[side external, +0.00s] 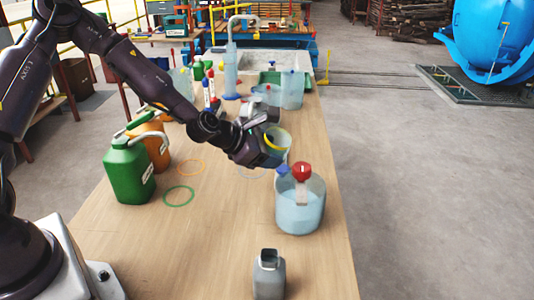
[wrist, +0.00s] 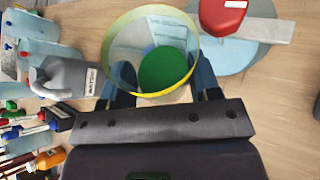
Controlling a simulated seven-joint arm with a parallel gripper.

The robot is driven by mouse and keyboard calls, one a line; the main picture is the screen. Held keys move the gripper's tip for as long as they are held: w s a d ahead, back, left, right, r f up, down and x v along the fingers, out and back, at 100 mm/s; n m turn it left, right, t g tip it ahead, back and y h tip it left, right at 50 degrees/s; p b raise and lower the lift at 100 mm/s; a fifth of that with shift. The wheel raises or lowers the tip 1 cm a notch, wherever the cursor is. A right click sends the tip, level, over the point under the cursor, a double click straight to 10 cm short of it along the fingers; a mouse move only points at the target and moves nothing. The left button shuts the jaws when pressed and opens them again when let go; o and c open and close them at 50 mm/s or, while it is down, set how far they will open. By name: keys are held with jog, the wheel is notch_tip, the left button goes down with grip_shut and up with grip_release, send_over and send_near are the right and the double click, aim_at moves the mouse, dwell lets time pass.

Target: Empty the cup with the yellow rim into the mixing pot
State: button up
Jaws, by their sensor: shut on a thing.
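My gripper (side external: 281,163) is shut on the clear cup with the yellow rim (side external: 280,139) and holds it above the table, behind the pot. In the wrist view the cup (wrist: 150,52) sits between the two blue fingers of my gripper (wrist: 163,84). A green disc shows within its rim; I cannot tell whether it is the contents or the base. How far the cup is tilted is unclear. The mixing pot seems to be the clear vessel (side external: 301,212) with light blue liquid and a red-topped piece (side external: 301,172) at its rim. The pot shows partly at the wrist view's upper right (wrist: 232,55).
A green can (side external: 129,172) and an orange can (side external: 152,142) stand at left. A grey container (side external: 269,276) stands at the front. Bottles and clear vessels (side external: 292,90) crowd the back. Orange (side external: 191,167) and green (side external: 178,196) rings lie on otherwise bare table.

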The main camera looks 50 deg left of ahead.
jog(key=shift+d+r+y, duration=0.15)
jog(key=shift+r+y, duration=0.15)
jog(key=shift+r, duration=0.4)
jog(key=shift+f+m, duration=0.3)
jog(key=shift+m, duration=0.1)
jog(key=shift+f+m+g+y, duration=0.25)
jog(key=shift+m+g+y, duration=0.25)
jog(key=shift+y, duration=0.6)
jog(key=m+g+y, duration=0.1)
jog(key=m+y, duration=0.1)
jog(key=y, duration=0.1)
jog(key=shift+w+r, duration=0.1)
jog(key=shift+r, duration=0.05)
jog(key=shift+d+r+m+y, duration=0.2)
jog(key=shift+m+y, duration=0.3)
jog(key=shift+y, duration=0.6)
jog(key=shift+w+d+r+m+g+y, duration=0.1)
jog(key=shift+d+r+m+g+y, duration=0.1)
jog(key=shift+r+m+y, duration=0.25)
jog(key=shift+d+r+m+g+y, duration=0.1)
jog(key=shift+d+m+g+y, duration=0.15)
jog(key=shift+y, duration=0.3)
jog(key=shift+a, duration=0.15)
